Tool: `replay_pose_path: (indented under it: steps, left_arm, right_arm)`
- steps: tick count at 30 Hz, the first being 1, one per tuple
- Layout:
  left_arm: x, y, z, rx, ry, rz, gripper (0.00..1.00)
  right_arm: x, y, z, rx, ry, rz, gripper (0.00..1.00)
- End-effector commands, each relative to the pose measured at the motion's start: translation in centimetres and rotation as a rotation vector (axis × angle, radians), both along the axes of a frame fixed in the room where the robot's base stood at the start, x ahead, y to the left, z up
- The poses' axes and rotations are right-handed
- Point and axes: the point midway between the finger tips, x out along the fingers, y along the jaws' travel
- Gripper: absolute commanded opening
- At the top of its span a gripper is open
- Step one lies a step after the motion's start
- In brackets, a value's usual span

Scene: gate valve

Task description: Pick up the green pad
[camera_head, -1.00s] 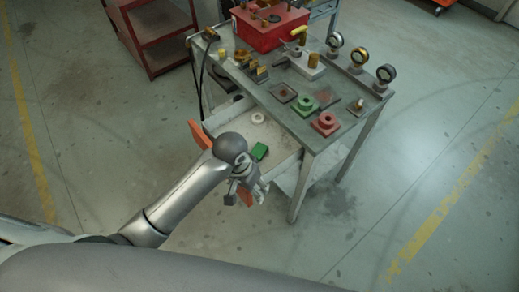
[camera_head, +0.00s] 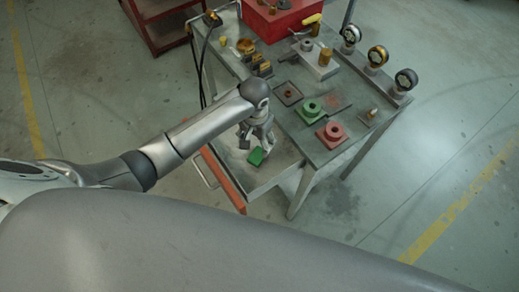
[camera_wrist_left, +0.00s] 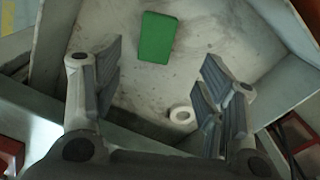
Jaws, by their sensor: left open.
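The green pad (camera_head: 256,156) lies in the open drawer (camera_head: 273,170) of the workbench. In the left wrist view the pad (camera_wrist_left: 157,37) is a flat green rectangle on the pale drawer floor, ahead of the fingers and clear of them. My left gripper (camera_head: 257,142) is over the drawer, just beside the pad in the head view. Its fingers (camera_wrist_left: 163,85) are spread wide with nothing between them. My right gripper is not in view.
A white ring (camera_wrist_left: 181,115) lies in the drawer near the right finger. The drawer has an orange front (camera_head: 225,178). The benchtop holds a green block (camera_head: 311,110), a red block (camera_head: 333,134), several gauges (camera_head: 377,56) and a red box (camera_head: 283,18).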

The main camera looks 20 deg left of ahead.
Motion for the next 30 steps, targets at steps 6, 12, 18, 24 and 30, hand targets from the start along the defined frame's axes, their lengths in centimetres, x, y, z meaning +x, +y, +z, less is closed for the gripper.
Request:
replay_pose_path:
  steps: [6,12,18,24,30]
  left_arm:
    - [0.0,0.0,-2.9,-0.001,0.0,-0.001,0.65]
    - [0.0,-0.2,-4.5,0.001,0.002,-0.001,0.65]
    - [0.0,-0.4,-7.4,0.001,0.001,0.0,0.65]
    - [0.0,-0.4,-8.4,-0.001,-0.002,-0.001,0.65]
    - [0.0,-0.4,-8.4,-0.001,-0.002,-0.001,0.6]
  right_arm:
    - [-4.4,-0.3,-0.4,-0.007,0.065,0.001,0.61]
    - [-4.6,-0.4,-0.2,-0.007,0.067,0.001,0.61]
    - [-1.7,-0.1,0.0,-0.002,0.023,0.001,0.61]
    - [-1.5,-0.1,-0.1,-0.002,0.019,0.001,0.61]
    - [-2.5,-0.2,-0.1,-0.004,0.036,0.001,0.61]
